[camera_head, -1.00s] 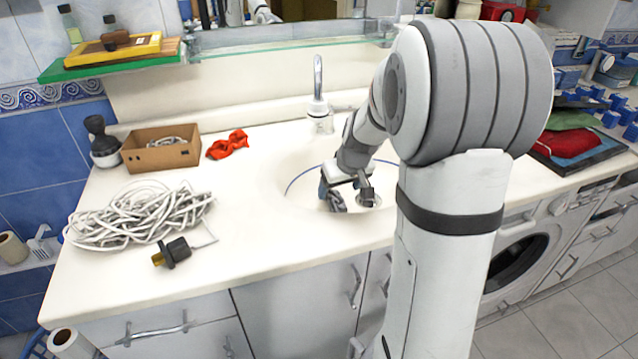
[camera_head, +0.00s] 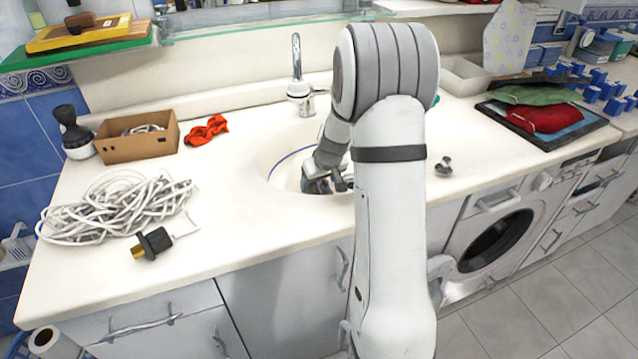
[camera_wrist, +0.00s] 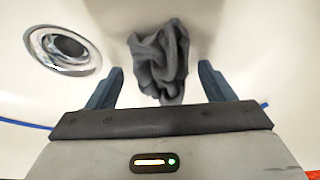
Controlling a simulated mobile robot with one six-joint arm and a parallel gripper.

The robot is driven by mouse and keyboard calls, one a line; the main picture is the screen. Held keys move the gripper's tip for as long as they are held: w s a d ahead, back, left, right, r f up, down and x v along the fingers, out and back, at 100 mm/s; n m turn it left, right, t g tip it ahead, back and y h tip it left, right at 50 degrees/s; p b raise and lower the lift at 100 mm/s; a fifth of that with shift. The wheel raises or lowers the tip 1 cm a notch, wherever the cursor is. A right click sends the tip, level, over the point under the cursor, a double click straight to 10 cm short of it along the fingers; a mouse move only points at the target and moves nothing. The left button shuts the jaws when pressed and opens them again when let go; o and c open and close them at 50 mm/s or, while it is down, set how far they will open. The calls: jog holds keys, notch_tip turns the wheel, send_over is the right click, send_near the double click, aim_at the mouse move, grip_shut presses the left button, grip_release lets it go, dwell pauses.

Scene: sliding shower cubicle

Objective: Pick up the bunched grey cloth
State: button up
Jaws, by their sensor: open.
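The bunched grey cloth (camera_wrist: 160,62) lies in the white basin, seen in the wrist view just ahead of and between my fingers. My gripper (camera_wrist: 160,85) is open, with one dark blue finger on each side of the cloth's near part. I cannot tell whether either finger touches it. In the head view my gripper (camera_head: 328,184) is down inside the sink basin (camera_head: 285,172). The cloth cannot be made out there, as the gripper and arm cover that part of the basin.
A metal drain (camera_wrist: 62,48) is left of the cloth. The tap (camera_head: 298,85) stands behind the basin. Left on the counter are a cable coil (camera_head: 115,208), a black plug (camera_head: 152,243), a cardboard box (camera_head: 138,140) and a red cloth (camera_head: 206,130). A tray (camera_head: 545,122) with cloths lies right.

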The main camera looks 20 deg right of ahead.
jog(key=shift+c, duration=0.4)
jog(key=c, duration=1)
jog(key=shift+o, duration=0.2)
jog(key=shift+r, duration=0.1)
